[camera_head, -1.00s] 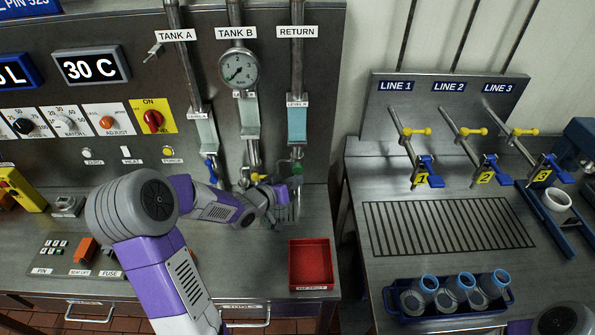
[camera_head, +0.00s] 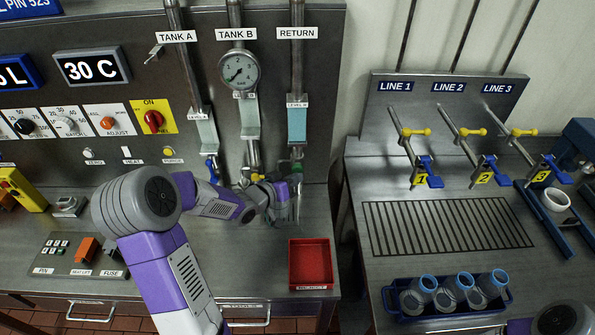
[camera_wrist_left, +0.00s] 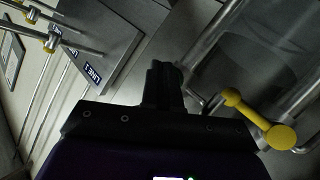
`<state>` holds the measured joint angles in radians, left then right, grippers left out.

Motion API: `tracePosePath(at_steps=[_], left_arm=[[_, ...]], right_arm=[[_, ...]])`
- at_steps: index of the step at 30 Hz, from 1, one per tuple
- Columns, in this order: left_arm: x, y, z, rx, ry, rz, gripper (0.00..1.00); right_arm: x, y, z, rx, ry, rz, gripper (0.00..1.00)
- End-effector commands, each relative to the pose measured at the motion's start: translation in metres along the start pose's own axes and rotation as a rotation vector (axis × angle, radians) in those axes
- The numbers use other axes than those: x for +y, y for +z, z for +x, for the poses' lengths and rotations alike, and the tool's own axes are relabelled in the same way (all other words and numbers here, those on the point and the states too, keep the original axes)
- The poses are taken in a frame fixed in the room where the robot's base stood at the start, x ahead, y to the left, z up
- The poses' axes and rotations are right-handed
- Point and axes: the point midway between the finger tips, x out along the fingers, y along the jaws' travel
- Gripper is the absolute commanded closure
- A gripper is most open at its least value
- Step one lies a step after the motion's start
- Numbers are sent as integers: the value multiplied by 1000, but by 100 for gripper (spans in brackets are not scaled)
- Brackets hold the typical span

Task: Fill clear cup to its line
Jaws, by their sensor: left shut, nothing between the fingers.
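My left gripper (camera_head: 282,207) is low in front of the wall pipes, below the RETURN sight glass (camera_head: 297,125). In the left wrist view its dark fingers (camera_wrist_left: 163,82) are together and empty. A yellow valve handle (camera_wrist_left: 252,117) is to the right of the fingers, apart from them. A clear, cylinder-like surface (camera_wrist_left: 285,55) is behind that handle; I cannot tell whether it is the cup. Several clear vessels with blue rims, among them one at the left (camera_head: 427,284), lie tilted in a blue tray (camera_head: 450,315). My right gripper is not in view.
A red bin (camera_head: 310,287) is on the counter below my left gripper. The pressure gauge (camera_head: 238,71) is under the TANK B label. At right are line taps with yellow handles (camera_head: 420,131), a slotted drain (camera_head: 380,240) with a clear top, and a white cup (camera_head: 556,200).

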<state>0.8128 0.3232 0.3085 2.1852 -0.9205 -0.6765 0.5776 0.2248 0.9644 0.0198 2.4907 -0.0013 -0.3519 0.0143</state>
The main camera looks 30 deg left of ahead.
Motion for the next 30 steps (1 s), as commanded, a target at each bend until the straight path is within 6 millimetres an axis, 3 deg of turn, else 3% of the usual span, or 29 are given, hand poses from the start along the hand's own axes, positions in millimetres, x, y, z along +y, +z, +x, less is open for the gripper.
tracePosePath(at_steps=[30], left_arm=[[-6,-6,8,2,0,1,100]], right_arm=[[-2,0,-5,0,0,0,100]])
